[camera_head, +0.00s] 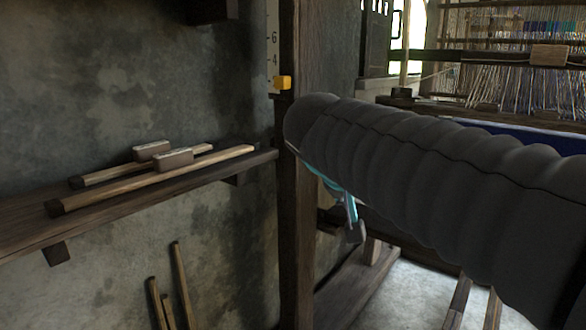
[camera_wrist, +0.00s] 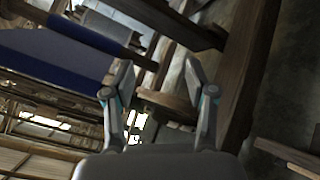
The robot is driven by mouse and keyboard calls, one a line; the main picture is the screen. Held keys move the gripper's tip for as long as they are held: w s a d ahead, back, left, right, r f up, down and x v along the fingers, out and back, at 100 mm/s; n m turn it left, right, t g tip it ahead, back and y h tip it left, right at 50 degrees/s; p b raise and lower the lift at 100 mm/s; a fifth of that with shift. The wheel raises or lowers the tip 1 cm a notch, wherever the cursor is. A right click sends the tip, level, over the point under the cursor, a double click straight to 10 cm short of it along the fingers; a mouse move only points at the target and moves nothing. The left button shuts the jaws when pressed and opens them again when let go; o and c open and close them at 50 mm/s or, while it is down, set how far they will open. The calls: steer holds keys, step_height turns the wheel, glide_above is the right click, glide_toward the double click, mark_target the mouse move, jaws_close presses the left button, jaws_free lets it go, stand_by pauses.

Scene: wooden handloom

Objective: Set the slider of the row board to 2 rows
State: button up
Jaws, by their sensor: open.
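The row board (camera_head: 272,40) is a pale upright strip on the side of a wooden post, with the numerals 6 and 4 readable. Its yellow slider (camera_head: 283,82) sits below the 4, near the visible lower end of the strip. No numeral shows beside it. My gripper (camera_wrist: 160,75) is open and empty in the wrist view, its two fingers spread apart. In the head view only part of it shows below my dark arm, right of the post and lower than the slider, apart from it. The wrist view does not show the row board or slider.
A wall shelf (camera_head: 25,235) at left holds two long wooden sticks with blocks. The wooden post (camera_head: 297,230) stands between the shelf and my arm. The loom with its threads (camera_head: 500,60) is at the back right. Several sticks (camera_head: 180,280) lean below the shelf.

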steer(key=s+d+f+g+y, duration=0.1)
steer(key=s+f+y, duration=0.1)
steer(key=s+f, duration=0.7)
steer(key=s+d+f+n+g+y+p, duration=0.1)
steer(key=s+d+f+y, duration=0.1)
steer(key=s+f, duration=0.7)
steer(key=shift+s+d+f+y, duration=0.25)
steer(key=shift+s+y, duration=0.3)
steer(key=shift+y, duration=0.25)
stand_by(0.5)
